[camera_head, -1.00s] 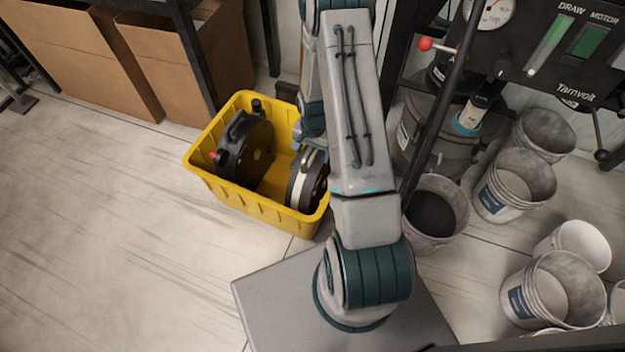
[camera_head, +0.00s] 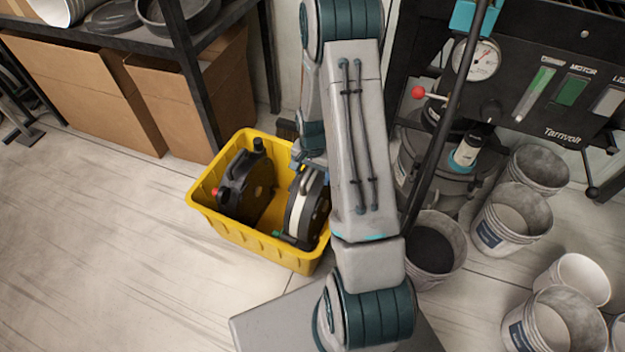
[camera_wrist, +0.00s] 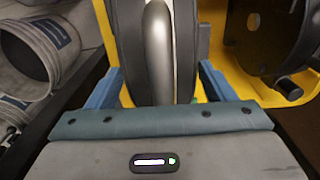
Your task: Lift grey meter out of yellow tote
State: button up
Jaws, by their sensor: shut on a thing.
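The grey meter (camera_head: 301,209), a thick disc with a pale band and dark faces, stands upright at the right end of the yellow tote (camera_head: 225,228). Its lower part is close to the tote's near rim, and I cannot tell whether they touch. My gripper (camera_wrist: 158,82) is shut on the meter from above; its blue fingers lie either side of the dark disc and grey curved handle in the wrist view. In the head view my arm hides most of the gripper and the meter's right side.
A black meter (camera_head: 243,185) with a red knob stands in the tote's left part. Cardboard boxes (camera_head: 85,95) and a dark shelf are behind. A machine panel (camera_head: 540,90) and several grey buckets (camera_head: 508,222) stand right. The floor left is clear.

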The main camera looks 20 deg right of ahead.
notch_tip(320, 180, up, 10)
jog(key=p, duration=0.2)
jog(key=shift+w+p, duration=0.1)
jog(key=shift+p, duration=0.25)
notch_tip(320, 180, up, 15)
jog(key=p, duration=1)
jog(key=shift+p, duration=0.4)
